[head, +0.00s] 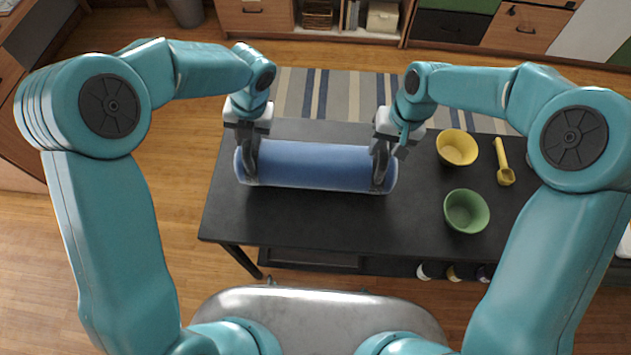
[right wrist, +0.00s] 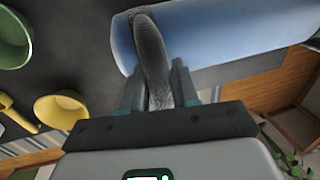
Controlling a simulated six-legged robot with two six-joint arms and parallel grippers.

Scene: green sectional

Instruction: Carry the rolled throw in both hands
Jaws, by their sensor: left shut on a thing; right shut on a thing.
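The rolled throw (head: 315,165) is a blue cylinder with a dark grey band or handle near each end. In the head view it lies lengthwise left to right over the dark table (head: 300,215); I cannot tell whether it touches the top. My left gripper (head: 250,150) is shut on the grey handle at its left end. My right gripper (head: 381,152) is shut on the grey handle at its right end. In the right wrist view the grey handle (right wrist: 150,58) runs between the fingers, with the blue roll (right wrist: 215,35) beyond it.
A yellow bowl (head: 457,148), a green bowl (head: 466,212) and a yellow scoop (head: 503,165) are on the table right of the throw. The table's front left part is clear. A striped rug (head: 330,90) and low cabinets (head: 470,28) lie beyond.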

